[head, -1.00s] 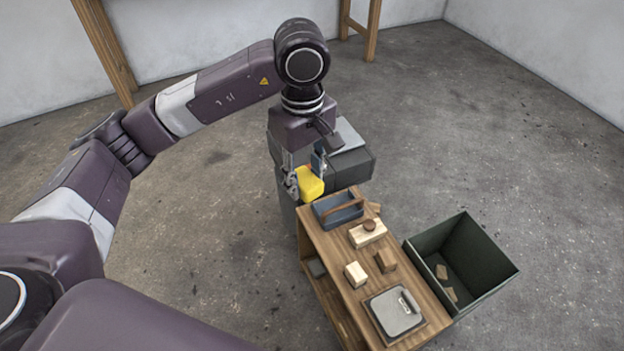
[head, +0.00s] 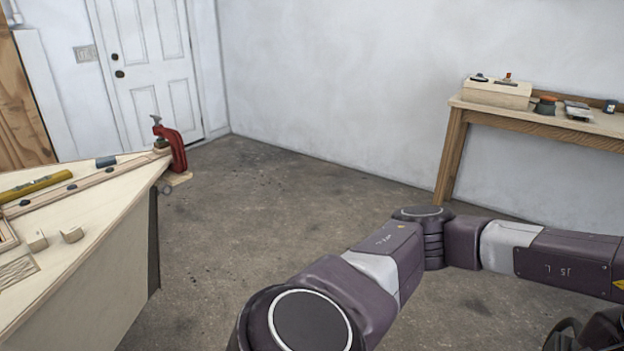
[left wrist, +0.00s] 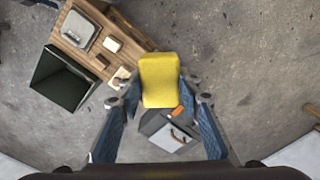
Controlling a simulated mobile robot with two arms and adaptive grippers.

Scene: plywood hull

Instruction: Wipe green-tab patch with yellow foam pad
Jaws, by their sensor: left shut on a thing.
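A yellow foam pad (left wrist: 160,80) is in the left wrist view, at the middle. My left gripper (left wrist: 160,92) is shut on it, with one blue finger on each side, and holds it up above the floor and the low wooden stand. In the head view my left arm runs off the right edge, and its gripper and the pad are outside the picture. My right gripper is in neither view. I see no green-tab patch for certain in these frames.
A plywood hull (head: 90,245) stands at the left with a red clamp (head: 172,145) at its tip and loose blocks on top. A workbench (head: 545,118) stands at the back right. A wooden stand (left wrist: 85,55) and dark green bin (left wrist: 65,80) lie below the pad. Open floor lies between.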

